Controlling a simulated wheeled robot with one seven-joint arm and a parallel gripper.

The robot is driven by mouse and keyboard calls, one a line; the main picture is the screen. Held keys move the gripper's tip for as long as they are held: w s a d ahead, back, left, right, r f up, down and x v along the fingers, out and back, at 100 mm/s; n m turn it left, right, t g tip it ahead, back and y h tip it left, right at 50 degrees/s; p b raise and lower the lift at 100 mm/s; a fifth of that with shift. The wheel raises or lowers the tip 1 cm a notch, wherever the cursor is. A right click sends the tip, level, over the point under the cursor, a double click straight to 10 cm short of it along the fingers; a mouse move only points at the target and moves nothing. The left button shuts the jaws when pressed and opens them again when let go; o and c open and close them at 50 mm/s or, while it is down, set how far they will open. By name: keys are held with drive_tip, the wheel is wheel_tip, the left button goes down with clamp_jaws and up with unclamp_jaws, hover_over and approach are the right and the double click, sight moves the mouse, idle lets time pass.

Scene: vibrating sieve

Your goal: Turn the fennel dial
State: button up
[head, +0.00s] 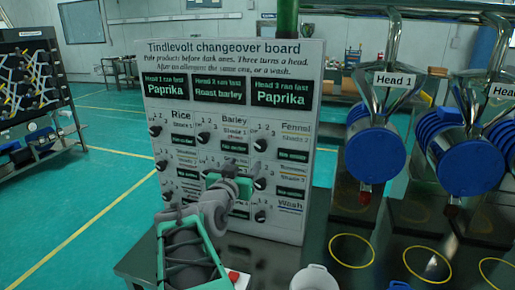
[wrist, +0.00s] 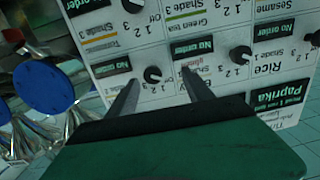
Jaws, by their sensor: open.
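The changeover board (head: 222,52) stands upright on the dark table, with black dials and number marks. The fennel dial (head: 260,145) is a small black knob at the top of the right column, left of the label "Fennel". Its setting is too small to read. In the wrist view the board is upside down; the fennel dial (wrist: 153,75) appears between my open fingers, apart from both. My gripper (wrist: 160,75) is empty. In the head view my green gripper (head: 232,182) is in front of the board, lower and left of the fennel dial, its fingertips largely hidden.
Other dials are close by, including the barley dial (head: 204,137) and the dial below fennel (head: 260,184). Blue-capped metal heads (head: 370,158) stand right of the board. A white cup (head: 314,278) sits on the table's front. Green floor is open at left.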

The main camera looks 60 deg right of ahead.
sight(260, 147)
drive_tip(key=shift+h, duration=0.5)
drive_tip(key=d, duration=0.3)
drive_tip(key=d+r+p, duration=0.1)
drive_tip(key=d, duration=0.2)
drive_tip(key=d+p, duration=0.1)
drive_tip(key=d, duration=0.1)
drive_tip(key=shift+s+d+r, duration=0.2)
drive_tip(key=shift+d+r, duration=0.05)
drive_tip(key=shift+d, duration=0.15)
clamp_jaws()
